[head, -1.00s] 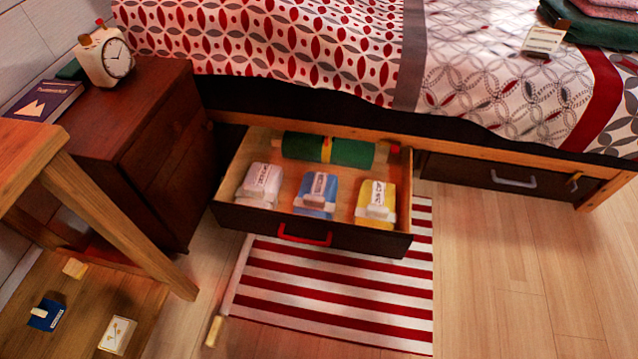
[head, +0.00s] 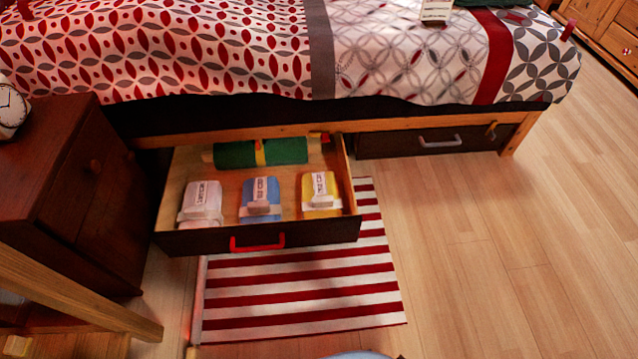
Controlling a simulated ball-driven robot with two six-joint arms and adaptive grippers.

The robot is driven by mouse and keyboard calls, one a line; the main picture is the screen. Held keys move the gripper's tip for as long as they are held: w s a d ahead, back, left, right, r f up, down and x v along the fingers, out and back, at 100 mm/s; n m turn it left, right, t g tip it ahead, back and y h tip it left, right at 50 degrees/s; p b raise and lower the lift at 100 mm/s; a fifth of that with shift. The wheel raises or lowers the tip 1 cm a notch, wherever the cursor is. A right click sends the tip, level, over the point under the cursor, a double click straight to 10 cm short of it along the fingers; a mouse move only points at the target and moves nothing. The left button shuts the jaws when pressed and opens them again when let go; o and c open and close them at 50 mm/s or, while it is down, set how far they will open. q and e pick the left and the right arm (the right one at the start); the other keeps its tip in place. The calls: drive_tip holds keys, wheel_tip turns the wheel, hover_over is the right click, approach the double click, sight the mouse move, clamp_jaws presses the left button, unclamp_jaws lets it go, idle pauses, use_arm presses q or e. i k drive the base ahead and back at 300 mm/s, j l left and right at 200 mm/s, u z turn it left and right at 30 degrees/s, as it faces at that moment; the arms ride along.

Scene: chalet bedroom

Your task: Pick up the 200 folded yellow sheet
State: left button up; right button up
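The folded yellow sheet (head: 321,196) lies in the open under-bed drawer (head: 200,243), at the right end of the front row. A white paper band with dark print runs over it; the print is too small to read. A folded blue sheet (head: 260,199) lies left of it, and a folded white-pink sheet (head: 201,204) farther left, both banded. A green roll (head: 234,153) with a yellow strap lies behind them. Neither of my grippers is in view.
A red-and-white striped rug (head: 305,290) lies in front of the drawer. A dark nightstand (head: 50,180) and a wooden leg (head: 80,295) stand at left. A second, closed drawer (head: 435,141) is at right. The wooden floor (head: 500,240) at right is clear.

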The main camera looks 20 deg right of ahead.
sight(320, 197)
drive_tip(key=i+l+u, duration=0.15)
drive_tip(key=i+l, duration=0.55)
drive_tip(key=i, duration=0.15)
